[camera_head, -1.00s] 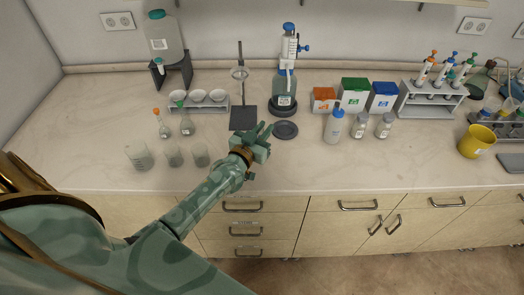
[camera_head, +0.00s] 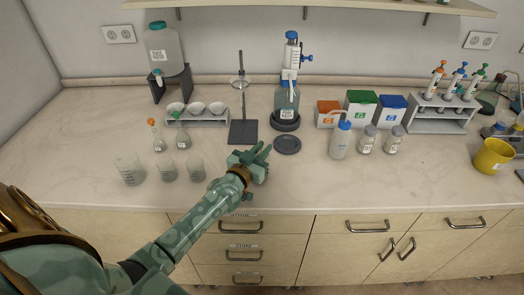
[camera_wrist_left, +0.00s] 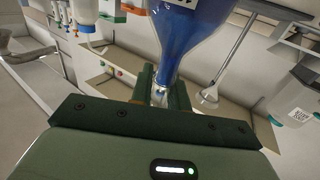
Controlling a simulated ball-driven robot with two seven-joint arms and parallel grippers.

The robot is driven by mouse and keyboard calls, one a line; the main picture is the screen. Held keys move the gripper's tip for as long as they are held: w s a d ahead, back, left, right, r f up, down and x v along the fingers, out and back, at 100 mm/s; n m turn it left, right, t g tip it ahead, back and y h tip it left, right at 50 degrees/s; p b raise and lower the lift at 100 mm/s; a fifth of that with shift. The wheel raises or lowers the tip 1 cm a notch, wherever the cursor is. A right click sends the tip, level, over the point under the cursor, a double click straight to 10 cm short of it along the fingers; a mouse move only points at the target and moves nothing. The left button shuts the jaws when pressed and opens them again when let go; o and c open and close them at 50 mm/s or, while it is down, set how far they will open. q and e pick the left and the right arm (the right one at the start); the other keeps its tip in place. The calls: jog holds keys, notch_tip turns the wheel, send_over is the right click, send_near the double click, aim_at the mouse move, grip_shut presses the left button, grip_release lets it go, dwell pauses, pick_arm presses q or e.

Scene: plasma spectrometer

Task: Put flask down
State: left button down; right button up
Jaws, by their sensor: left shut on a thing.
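My left gripper (camera_head: 262,153) is above the front middle of the bench, in front of a round dark pad (camera_head: 287,145). In the left wrist view, a flask with deep blue content (camera_wrist_left: 188,35) has its narrow neck between the two dark fingers (camera_wrist_left: 160,88). The gripper is shut on that neck, and the wide body extends away from the palm. The flask cannot be made out in the head view. Whether its base touches anything is not shown. My right gripper is not in view.
A stand with a square dark base (camera_head: 243,132) and a dispenser bottle (camera_head: 286,100) are behind the gripper. A wash bottle (camera_head: 340,140) stands to the right. The bench front near the gripper is clear.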

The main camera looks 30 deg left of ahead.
pick_arm(q)
jog(key=c, duration=1.3)
grip_release()
jog(key=shift+f, duration=0.1)
jog(key=shift+c, duration=0.2)
jog(key=shift+s, duration=0.25)
jog(key=s+p, duration=0.2)
jog(key=s, duration=0.9)
jog(key=shift+s+d, duration=0.2)
jog(key=shift+s, duration=0.1)
